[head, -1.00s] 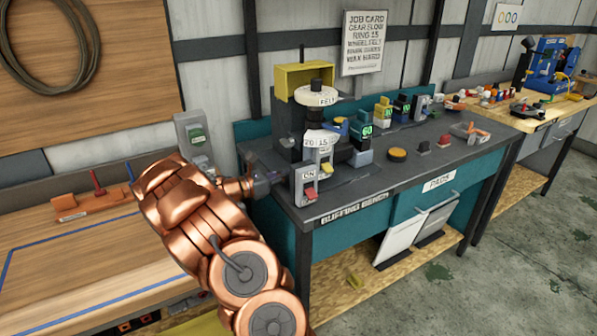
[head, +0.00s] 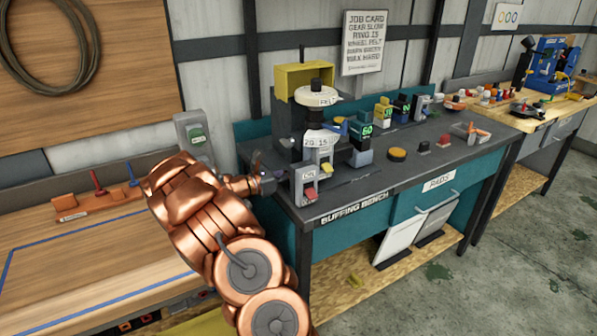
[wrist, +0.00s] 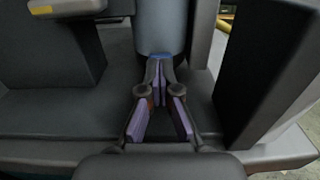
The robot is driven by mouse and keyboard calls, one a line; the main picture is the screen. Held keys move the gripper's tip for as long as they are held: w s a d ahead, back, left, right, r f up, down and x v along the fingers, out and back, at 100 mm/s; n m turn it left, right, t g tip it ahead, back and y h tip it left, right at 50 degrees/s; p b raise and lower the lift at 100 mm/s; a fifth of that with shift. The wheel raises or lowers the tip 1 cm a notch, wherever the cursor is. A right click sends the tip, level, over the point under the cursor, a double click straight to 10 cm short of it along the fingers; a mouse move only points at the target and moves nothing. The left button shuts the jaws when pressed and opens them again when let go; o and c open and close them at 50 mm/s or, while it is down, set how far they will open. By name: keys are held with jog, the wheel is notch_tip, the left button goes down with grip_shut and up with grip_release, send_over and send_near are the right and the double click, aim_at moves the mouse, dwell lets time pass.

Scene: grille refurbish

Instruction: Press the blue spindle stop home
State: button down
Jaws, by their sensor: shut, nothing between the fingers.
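My gripper (head: 277,178) is at the left end of the buffing bench, beside the grey switch box with the red rocker. In the wrist view its fingers (wrist: 160,70) are shut with nothing between them. Just past the fingertips, a small blue piece (wrist: 161,55) shows at the foot of a grey-blue upright cylinder; it looks like the blue spindle stop. I cannot tell whether the tips touch it. The buffing machine (head: 316,118), with its white wheel, stands behind the switch box. The stop is not distinct in the head view.
The switch box (head: 306,182) is close to my gripper. In the wrist view, dark blocks stand at left (wrist: 50,45) and right (wrist: 268,70) of the fingers.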

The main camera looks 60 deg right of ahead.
jog(key=p+v, duration=0.2)
jog(key=v, duration=0.6)
dwell(0.9)
dwell(0.5)
jog(key=s+a+r+m+t+y+p, duration=0.1)
jog(key=s+a+r+m+y, duration=0.25)
jog(key=a, duration=0.35)
jog(key=s+a+r+m+y+p, duration=0.1)
jog(key=s+a+r+m+y, duration=0.15)
jog(key=s+a+r, duration=0.35)
jog(key=s+a+m+t+y+p, duration=0.2)
jog(key=s+a+t+y, duration=0.1)
jog(key=a, duration=1.5)
jog(key=s+a+f+m+t+y+p, duration=0.1)
jog(key=s+a+y, duration=0.5)
jog(key=a, duration=1.2)
jog(key=m+t+p, duration=0.1)
jog(key=m+t, duration=0.1)
jog(key=t, duration=0.1)
jog(key=shift+s+a, duration=0.15)
jog(key=shift+s, duration=0.15)
